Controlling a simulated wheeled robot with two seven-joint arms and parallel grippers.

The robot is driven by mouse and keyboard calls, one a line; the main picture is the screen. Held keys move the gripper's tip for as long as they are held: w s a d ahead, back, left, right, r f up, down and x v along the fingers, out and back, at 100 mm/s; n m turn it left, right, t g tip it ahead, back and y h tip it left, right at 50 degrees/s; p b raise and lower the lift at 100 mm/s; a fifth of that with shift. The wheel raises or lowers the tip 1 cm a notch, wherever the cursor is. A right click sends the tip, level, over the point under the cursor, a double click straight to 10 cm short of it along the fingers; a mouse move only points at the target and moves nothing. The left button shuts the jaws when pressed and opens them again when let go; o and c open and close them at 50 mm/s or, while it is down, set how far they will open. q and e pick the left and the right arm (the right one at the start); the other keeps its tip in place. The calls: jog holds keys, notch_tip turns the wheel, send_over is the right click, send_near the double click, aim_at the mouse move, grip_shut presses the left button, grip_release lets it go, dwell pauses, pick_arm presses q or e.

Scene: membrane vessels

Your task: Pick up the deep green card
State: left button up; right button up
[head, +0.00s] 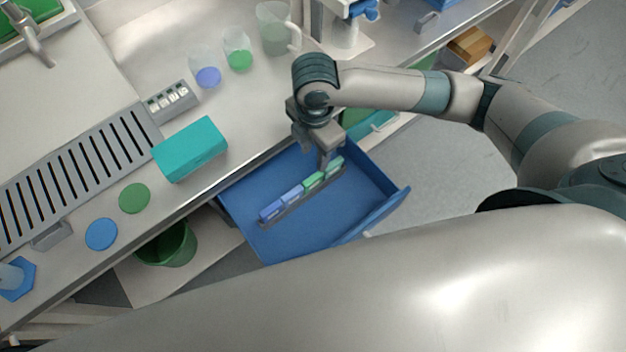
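A dark rack (288,211) stands in the open blue drawer (310,228) and holds a row of small cards. From left to right they are a blue card (271,210), a lighter violet-blue card (292,193), a green card (314,180) and another green card (335,164) at the far right end. The two greens are close in shade, and I cannot tell surely which is the deep green one. My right gripper (325,161) points down over the right end of the rack, close to the green cards. Its finger gap and any contact are too small to tell. My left gripper is out of view.
A teal box (190,149), a green disc (134,198) and a blue disc (101,234) lie on the counter left of the drawer. Beakers (238,52) stand at the back. A green bin (168,245) is below the counter. The drawer floor beside the rack is clear.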

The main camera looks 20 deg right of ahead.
aim_at(313, 178)
notch_tip(313, 178, down, 9)
jog(key=shift+r+p, duration=0.1)
jog(key=shift+p, duration=0.7)
jog(key=shift+s+a+f+p, duration=0.1)
jog(key=shift+f+p, duration=0.35)
jog(key=shift+f, duration=0.15)
notch_tip(313, 178, down, 3)
jog(key=shift+p, duration=0.5)
jog(key=shift+f, duration=0.55)
grip_shut()
